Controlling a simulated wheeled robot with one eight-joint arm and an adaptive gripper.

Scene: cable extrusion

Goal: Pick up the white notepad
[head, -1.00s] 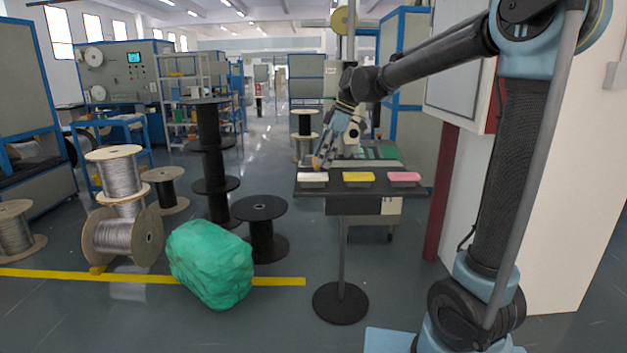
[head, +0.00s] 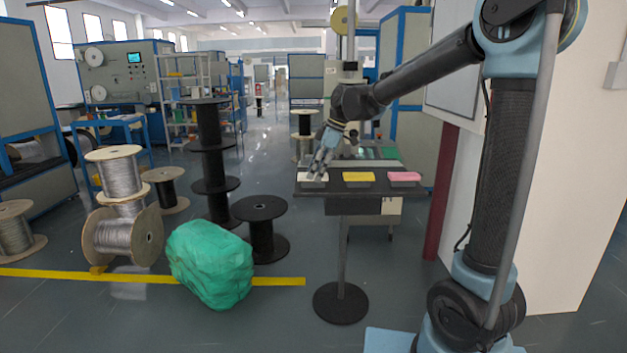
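The white notepad (head: 307,176) lies at the left end of a small dark table (head: 328,190) on a single post. My gripper (head: 318,174) points down at the white notepad, with its fingertips over or at it and covering part of it. The fingers look apart, but at this size I cannot tell whether they touch the notepad or hold it. A yellow notepad (head: 358,177) lies in the middle of the table, and a pink notepad (head: 404,177) lies at the right.
A green lumpy bundle (head: 210,264) sits on the floor left of the table, near a black spool (head: 262,228) and wooden wire spools (head: 122,240). A dark red post (head: 441,190) and white wall stand on the right.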

